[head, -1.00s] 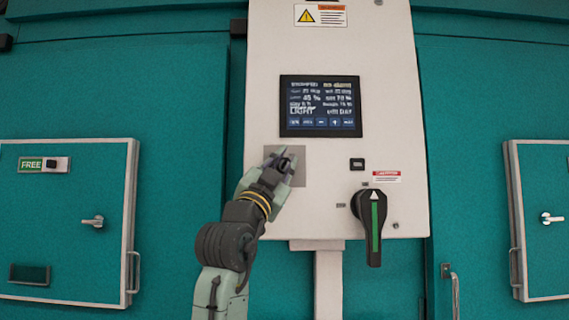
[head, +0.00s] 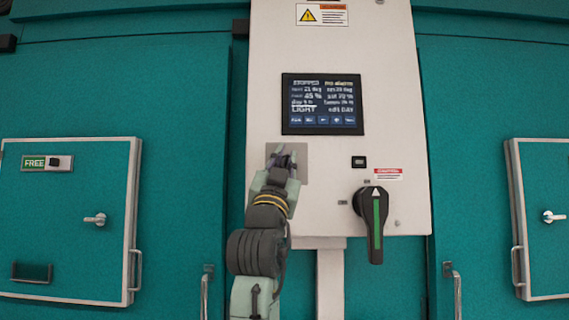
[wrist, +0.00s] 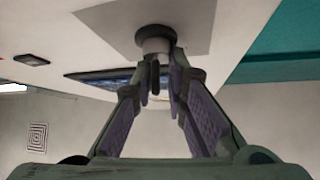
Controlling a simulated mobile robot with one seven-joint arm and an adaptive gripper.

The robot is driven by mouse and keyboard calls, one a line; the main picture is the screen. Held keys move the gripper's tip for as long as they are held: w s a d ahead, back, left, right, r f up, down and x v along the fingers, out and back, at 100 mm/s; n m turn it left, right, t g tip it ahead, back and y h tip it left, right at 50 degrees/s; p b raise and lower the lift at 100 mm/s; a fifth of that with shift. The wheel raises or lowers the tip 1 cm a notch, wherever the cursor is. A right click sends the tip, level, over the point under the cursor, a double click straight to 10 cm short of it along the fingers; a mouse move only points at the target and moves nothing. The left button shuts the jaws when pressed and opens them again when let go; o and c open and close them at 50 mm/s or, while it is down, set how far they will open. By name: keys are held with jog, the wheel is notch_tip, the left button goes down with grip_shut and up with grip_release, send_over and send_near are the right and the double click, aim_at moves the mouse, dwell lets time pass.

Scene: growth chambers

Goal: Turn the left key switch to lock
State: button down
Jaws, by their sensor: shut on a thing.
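The left key switch shows in the wrist view as a dark round collar with a pale metal barrel (wrist: 157,44) on a grey plate (head: 305,165). The plate is on the white control cabinet, below the screen. My gripper (head: 284,158) reaches up to this plate in the head view and hides most of the switch. In the wrist view my gripper (wrist: 161,82) has its fingertips closed in on a dark key (wrist: 154,75) below the barrel. The key's exact angle and the lock marking cannot be made out.
A lit screen (head: 323,104) is above the plate. A small black panel piece (head: 359,162) and a large black rotary handle (head: 372,222) with a green stripe are to the right. Teal chamber doors with levers (head: 96,219) flank the cabinet.

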jog(key=n+y, duration=0.6)
jog(key=n, duration=0.1)
jog(key=n+y, duration=0.3)
jog(key=y, duration=0.1)
jog(key=shift+w+d+n+t+p, duration=0.1)
jog(key=shift+d+n+t+p, duration=0.2)
jog(key=shift+d+t+p, duration=0.1)
jog(key=shift+a+n+g+y+p, duration=0.1)
jog(key=shift+n+g+y, duration=0.45)
jog(key=shift+n+y, duration=0.8)
jog(key=shift+d+n+g+y+p, duration=0.15)
jog(key=shift+n+g+y, duration=0.45)
jog(key=shift+n+y, duration=0.7)
jog(key=shift+a+n+g+y+p, duration=0.15)
jog(key=shift+n+g+y, duration=0.6)
jog(key=shift+n, duration=0.9)
jog(key=shift+n+y, duration=0.3)
jog(key=shift+y, duration=0.1)
jog(key=c, duration=1.8)
grip_release()
jog(key=shift+f, duration=0.15)
jog(key=v, duration=1.2)
